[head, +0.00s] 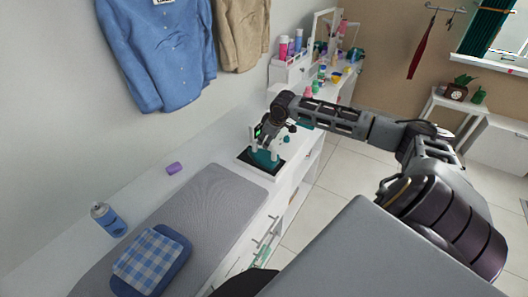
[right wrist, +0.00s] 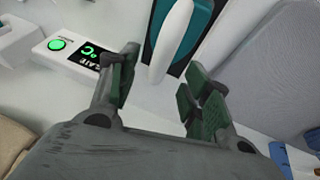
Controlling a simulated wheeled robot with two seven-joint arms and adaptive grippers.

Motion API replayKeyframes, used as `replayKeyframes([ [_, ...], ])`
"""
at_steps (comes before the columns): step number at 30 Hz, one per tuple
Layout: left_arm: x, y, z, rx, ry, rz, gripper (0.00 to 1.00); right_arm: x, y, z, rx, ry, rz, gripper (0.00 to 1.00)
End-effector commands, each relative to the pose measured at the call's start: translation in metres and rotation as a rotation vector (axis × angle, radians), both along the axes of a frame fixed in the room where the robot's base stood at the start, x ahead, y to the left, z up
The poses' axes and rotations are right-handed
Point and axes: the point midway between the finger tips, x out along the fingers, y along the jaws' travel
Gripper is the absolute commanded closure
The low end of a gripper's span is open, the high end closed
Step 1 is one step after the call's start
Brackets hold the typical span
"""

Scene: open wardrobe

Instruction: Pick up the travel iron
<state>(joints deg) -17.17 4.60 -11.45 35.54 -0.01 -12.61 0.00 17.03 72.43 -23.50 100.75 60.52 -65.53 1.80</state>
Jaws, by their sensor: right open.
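The travel iron (head: 265,158), teal with a white handle, sits on a dark rectangular pad (head: 246,158) on the white counter. My right gripper (head: 268,139) is above it and partly hides it. In the right wrist view, the iron's white handle (right wrist: 171,40) reaches between the open fingers of my right gripper (right wrist: 160,92). The fingers look apart from the handle, with nothing clasped. A device with a green lit display (right wrist: 84,57) is beside the iron. My left gripper is not in view.
A grey ironing mat (head: 208,205) covers the counter to the left, with a folded blue checked cloth (head: 146,259) on it. A blue bottle (head: 108,219) and a purple block (head: 174,168) are near the wall. Bottles and cosmetics (head: 310,88) crowd the far end.

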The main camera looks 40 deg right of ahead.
Motion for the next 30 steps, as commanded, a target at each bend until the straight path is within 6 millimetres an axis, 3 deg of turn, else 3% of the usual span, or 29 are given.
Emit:
replayKeyframes([
  [18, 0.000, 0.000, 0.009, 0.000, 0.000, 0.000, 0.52, 0.020, -0.001, -0.041, 0.000, 0.000, 0.000, 0.51],
  [30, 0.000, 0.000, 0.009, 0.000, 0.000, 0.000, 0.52, 0.022, -0.002, -0.045, 0.000, 0.000, 0.001, 0.51],
])
